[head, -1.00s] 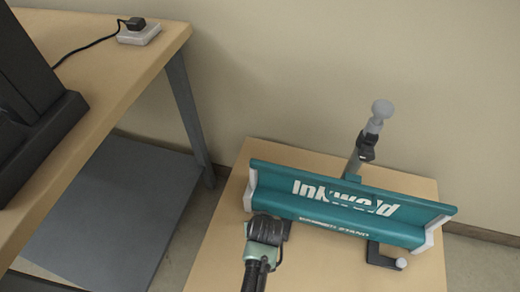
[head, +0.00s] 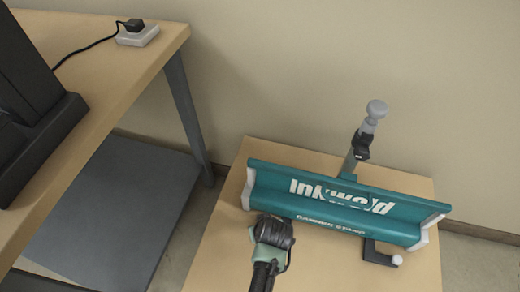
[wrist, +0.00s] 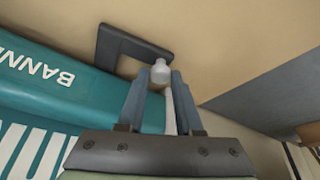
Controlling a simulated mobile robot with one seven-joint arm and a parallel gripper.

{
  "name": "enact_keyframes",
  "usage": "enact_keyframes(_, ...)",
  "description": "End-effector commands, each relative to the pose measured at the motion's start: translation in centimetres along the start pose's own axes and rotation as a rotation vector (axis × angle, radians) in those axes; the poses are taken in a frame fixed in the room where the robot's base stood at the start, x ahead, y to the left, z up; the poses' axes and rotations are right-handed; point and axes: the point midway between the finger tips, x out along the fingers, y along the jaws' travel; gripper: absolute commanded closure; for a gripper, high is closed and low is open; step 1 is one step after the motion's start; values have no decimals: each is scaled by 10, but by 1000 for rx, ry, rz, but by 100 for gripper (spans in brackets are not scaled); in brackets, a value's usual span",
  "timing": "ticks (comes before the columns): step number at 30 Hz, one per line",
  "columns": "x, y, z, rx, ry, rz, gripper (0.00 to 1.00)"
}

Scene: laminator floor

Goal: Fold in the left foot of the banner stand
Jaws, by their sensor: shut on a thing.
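The teal banner stand (head: 340,205), with white end caps, lies along the small wooden table. My gripper (head: 274,228) is at the front of its left end and hides the left foot in the head view. In the wrist view the left foot is a dark bent bracket (wrist: 108,42) with a pale knob (wrist: 160,72) at its tip. The fingers of my gripper (wrist: 161,82) are shut on this knob. The bracket sticks out from the stand's side. The right foot (head: 376,254) also sticks out at the front, with a pale knob.
A grey pole with a rounded top (head: 368,130) stands up behind the stand. The small table (head: 225,250) has bare wood at the front left. A taller desk (head: 130,75) with a grey leg and lower shelf is at left. The wall is behind.

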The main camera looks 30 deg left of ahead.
Motion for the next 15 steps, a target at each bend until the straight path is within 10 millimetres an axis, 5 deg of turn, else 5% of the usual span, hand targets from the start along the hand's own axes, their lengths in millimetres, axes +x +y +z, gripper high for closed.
enact_keyframes(15, -11, 36, 28, -428, 0, -180, 100)
